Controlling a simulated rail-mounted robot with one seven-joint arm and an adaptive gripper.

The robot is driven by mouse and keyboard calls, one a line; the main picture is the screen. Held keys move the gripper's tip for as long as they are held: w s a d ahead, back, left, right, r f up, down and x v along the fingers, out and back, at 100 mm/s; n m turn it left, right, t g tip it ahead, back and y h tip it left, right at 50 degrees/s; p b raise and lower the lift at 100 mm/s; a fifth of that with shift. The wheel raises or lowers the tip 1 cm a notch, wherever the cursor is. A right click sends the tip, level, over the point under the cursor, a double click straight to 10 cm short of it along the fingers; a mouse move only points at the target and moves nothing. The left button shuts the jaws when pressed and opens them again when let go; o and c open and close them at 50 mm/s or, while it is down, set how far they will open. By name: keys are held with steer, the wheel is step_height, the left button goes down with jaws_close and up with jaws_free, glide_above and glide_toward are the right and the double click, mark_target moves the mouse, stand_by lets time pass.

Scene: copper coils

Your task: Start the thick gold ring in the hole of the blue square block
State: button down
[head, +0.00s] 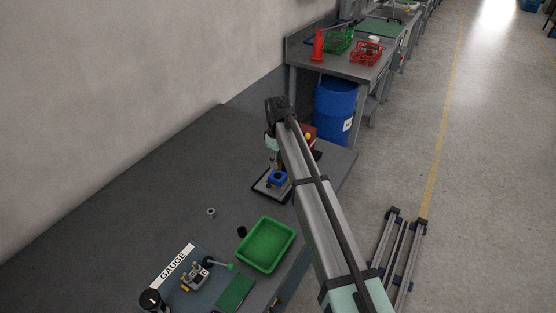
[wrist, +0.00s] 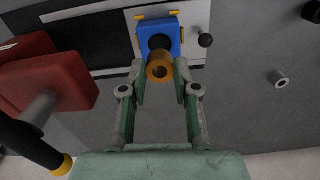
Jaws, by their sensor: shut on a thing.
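The thick gold ring (wrist: 161,67) is between my gripper's fingertips (wrist: 161,74) in the wrist view, with its open end toward the camera. My gripper is shut on it. The blue square block (wrist: 159,33) lies just beyond the ring, and its dark hole (wrist: 160,42) shows partly above the ring. The ring overlaps the block's lower edge in this view; I cannot tell whether they touch.
A red block-like fixture (wrist: 60,82) with a bar stands at left in the wrist view. A green tray (head: 265,246) and gauge station (head: 196,276) are nearer on the table.

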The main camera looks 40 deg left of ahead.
steer(key=shift+f+b, duration=0.45)
steer(key=shift+f, duration=0.75)
steer(key=shift+f, duration=1)
stand_by(1.7)
steer(key=shift+c, duration=1.5)
jaws_free()
steer(key=shift+r+p, duration=1.5)
steer(key=shift+r, duration=2)
